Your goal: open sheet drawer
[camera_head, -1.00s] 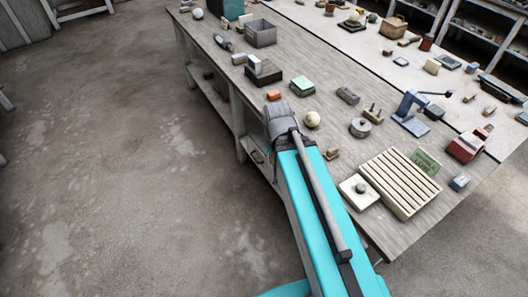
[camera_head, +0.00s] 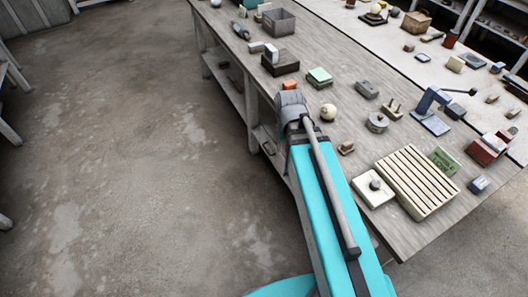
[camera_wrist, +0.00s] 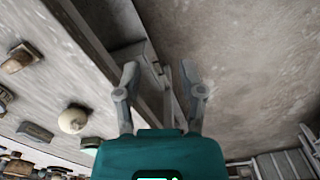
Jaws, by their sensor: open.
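The long grey wooden workbench (camera_head: 345,95) has a drawer front (camera_head: 267,146) low on its side, just left of my arm in the head view. It is partly hidden by my arm, and I cannot tell whether the drawer is shut. In the wrist view my gripper (camera_wrist: 161,75) is open and empty, with its two fingers spread apart. Between and beyond the fingers, the bench side shows a pale panel with a small dark handle-like part (camera_wrist: 157,68). The fingers seem apart from it.
A plaster sphere (camera_head: 328,112), a slatted board (camera_head: 416,182), a white block with a knob (camera_head: 374,187), a grey bin (camera_head: 278,21) and several tools stand on the bench. A lower shelf (camera_head: 226,84) runs beneath it. The concrete floor (camera_head: 120,150) to the left is clear.

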